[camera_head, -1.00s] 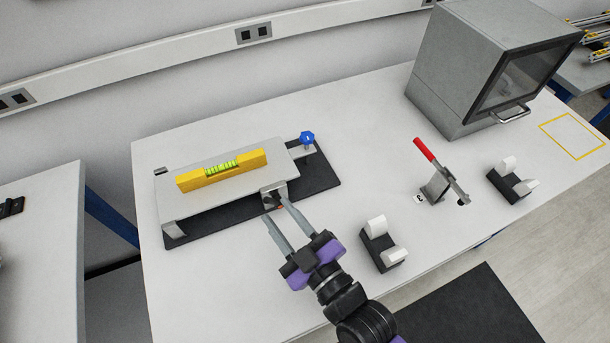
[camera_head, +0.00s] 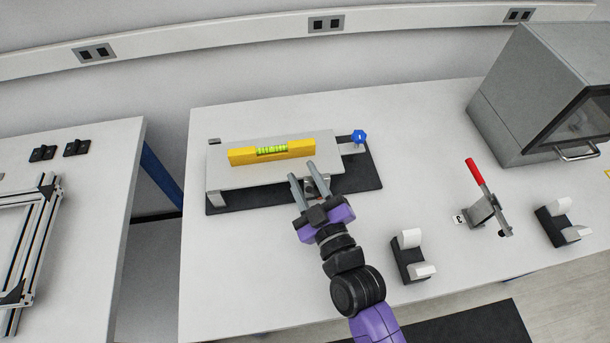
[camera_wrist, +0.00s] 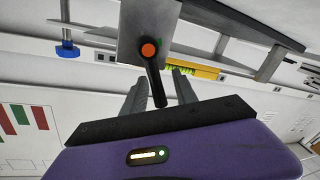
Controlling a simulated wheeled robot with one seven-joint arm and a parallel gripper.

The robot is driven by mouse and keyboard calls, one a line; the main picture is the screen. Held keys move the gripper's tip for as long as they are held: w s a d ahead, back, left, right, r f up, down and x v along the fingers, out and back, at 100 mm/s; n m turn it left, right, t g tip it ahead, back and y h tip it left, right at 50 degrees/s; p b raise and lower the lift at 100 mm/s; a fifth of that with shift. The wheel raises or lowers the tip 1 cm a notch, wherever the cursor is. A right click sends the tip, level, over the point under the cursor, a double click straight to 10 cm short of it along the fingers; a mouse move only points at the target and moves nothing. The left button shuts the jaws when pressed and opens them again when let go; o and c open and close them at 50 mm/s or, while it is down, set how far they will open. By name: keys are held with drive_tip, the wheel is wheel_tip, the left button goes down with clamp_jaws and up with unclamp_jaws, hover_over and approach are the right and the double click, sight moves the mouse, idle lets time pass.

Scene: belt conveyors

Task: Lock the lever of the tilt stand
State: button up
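The tilt stand (camera_head: 220,178) is a light grey plate on a black base (camera_head: 365,180), with a yellow spirit level (camera_head: 240,156) lying on it and a blue knob (camera_head: 359,137) at its right. The lever (camera_wrist: 157,84) is black with an orange hub (camera_wrist: 149,49) on a grey bracket (camera_wrist: 130,30). In the wrist view its handle points down between my fingers. My gripper (camera_head: 304,174) is at the stand's front edge. It is open, and its fingers (camera_wrist: 160,90) stand on both sides of the handle with gaps. The lever is mostly hidden by my gripper in the head view.
A red-handled toggle clamp (camera_head: 485,205), two black-and-white holders (camera_head: 408,262) (camera_head: 549,226) and a grey box with a window (camera_head: 520,95) stand to the right. Another table (camera_head: 95,200) stands at the left across a gap. The table front near the stand is clear.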

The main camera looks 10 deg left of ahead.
sight(325, 175)
clamp_jaws()
drive_tip(key=shift+d+f+b, duration=0.1)
drive_tip(key=shift+d+b, duration=0.05)
drive_tip(key=shift+b, duration=0.4)
drive_tip(key=m+b, duration=0.2)
drive_tip(key=b, duration=0.1)
drive_tip(key=shift+w+d, duration=0.1)
drive_tip(key=shift+d, duration=0.25)
drive_tip(key=m+b, duration=0.1)
drive_tip(key=d+m+t+b, duration=0.1)
drive_tip(key=b, duration=0.1)
drive_tip(key=m+b, duration=0.1)
drive_tip(key=shift+w+d+r+m, duration=0.25)
drive_tip(key=shift+d+m, duration=0.1)
drive_tip(key=shift+m, duration=0.05)
drive_tip(key=m, duration=0.1)
drive_tip(key=d+m+b, duration=0.1)
drive_tip(key=m+t+b, duration=0.1)
drive_tip(key=shift+w+d+m, duration=0.25)
drive_tip(key=shift+d+m, duration=0.05)
drive_tip(key=shift+m, duration=0.1)
drive_tip(key=shift+w+d+f+m+t+h+b, duration=0.15)
drive_tip(key=shift+d+m+b, duration=0.2)
drive_tip(key=shift+m, duration=0.45)
drive_tip(key=shift+d+r+m+t+h+b, duration=0.1)
drive_tip(key=shift+d+m+t+h+b, duration=0.2)
drive_tip(key=shift+m, duration=0.5)
